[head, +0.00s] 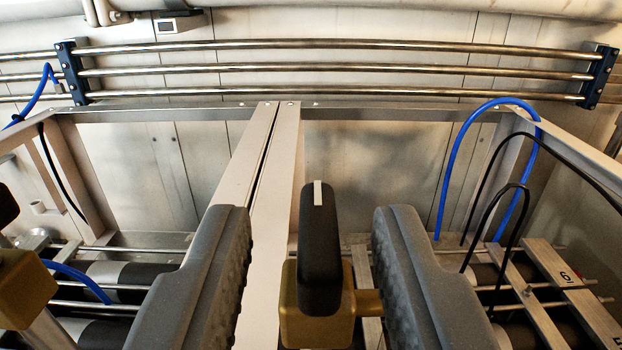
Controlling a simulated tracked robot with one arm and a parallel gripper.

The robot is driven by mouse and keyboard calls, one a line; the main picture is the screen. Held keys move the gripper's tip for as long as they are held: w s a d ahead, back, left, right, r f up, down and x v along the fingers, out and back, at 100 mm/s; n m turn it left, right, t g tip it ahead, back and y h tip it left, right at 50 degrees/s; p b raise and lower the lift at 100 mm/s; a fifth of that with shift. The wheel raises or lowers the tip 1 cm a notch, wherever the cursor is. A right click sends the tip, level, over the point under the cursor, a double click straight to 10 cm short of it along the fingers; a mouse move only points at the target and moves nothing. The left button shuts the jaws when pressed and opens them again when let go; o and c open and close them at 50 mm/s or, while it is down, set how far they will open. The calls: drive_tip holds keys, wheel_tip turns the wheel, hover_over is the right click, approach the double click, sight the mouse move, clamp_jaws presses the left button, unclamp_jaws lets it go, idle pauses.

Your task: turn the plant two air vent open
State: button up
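A valve with a black handle (320,250) on a brass body (318,322) stands at the lower middle of the head view. I take it to be the air vent, but no label shows on it. A white mark on the handle's upper end points away from me, up the picture. My gripper (314,215) is open. Its two grey fingers stand on either side of the handle, with a visible gap on each side. The right finger hides part of the brass pipe at the valve's right.
A second brass valve (25,288) is partly cut off at the left edge. Pale frame beams (255,170) run away behind the handle. Blue hoses (448,180) and black hoses (487,215) arch at the right. Steel pipes (330,70) cross the back wall.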

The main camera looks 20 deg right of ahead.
drive_tip(key=shift+w+d, duration=0.15)
drive_tip(key=shift+w, duration=0.2)
drive_tip(key=shift+c, duration=0.3)
